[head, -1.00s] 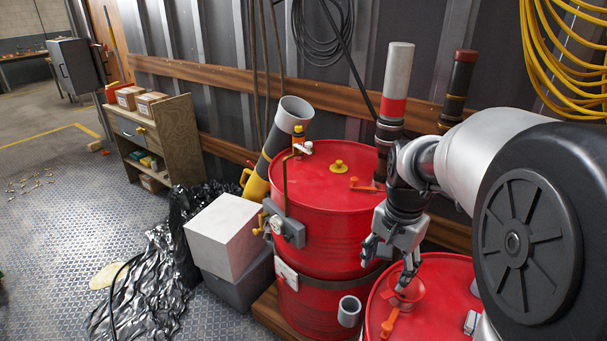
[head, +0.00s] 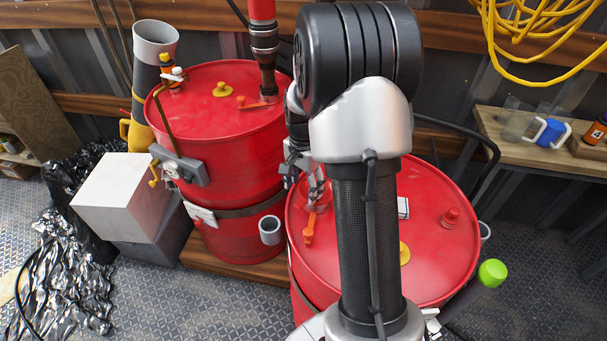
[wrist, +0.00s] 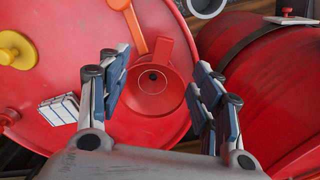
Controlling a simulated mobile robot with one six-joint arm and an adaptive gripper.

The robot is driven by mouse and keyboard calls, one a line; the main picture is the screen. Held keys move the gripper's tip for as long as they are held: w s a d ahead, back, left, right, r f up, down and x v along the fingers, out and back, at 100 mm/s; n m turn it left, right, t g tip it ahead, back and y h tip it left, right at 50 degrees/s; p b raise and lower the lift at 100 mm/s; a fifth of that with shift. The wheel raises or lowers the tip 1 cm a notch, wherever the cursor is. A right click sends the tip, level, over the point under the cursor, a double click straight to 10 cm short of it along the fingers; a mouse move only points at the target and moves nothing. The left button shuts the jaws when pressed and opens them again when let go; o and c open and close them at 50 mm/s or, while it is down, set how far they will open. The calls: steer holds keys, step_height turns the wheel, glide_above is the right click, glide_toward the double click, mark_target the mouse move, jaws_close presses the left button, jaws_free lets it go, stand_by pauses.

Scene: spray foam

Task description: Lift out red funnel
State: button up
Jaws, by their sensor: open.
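The red funnel (wrist: 150,104) sits in the top of the near red drum (wrist: 80,140), with its dark hole visible in the wrist view. An orange handle (wrist: 138,25) lies right beside it. My gripper (wrist: 160,72) is open, with its blue-grey padded fingers on either side of the funnel. Nothing is seen held between them. In the head view my gripper (head: 305,184) is above the near drum's far left part, close over the funnel (head: 319,192). My arm hides part of the drum and the funnel.
Another red drum (head: 236,150) stands behind to the left. A yellow cap (head: 405,253), a small red cap (head: 451,217) and a white label block (head: 403,207) are on the near drum. A wooden bench (head: 500,145) stands at the right.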

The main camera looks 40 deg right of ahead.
mark_target(303, 201)
step_height(303, 201, down, 7)
steer(key=shift+r+b, duration=0.1)
steer(key=shift+b, duration=0.7)
steer(key=shift+c, duration=0.4)
jaws_close()
steer(key=shift+w+r, duration=0.1)
steer(key=shift+d+r+p, duration=0.2)
steer(key=shift+r+p, duration=0.5)
steer(key=shift+r, duration=0.1)
steer(key=shift+a+r+p, duration=0.15)
steer(key=shift+r+p, duration=0.25)
steer(key=shift+r, duration=0.2)
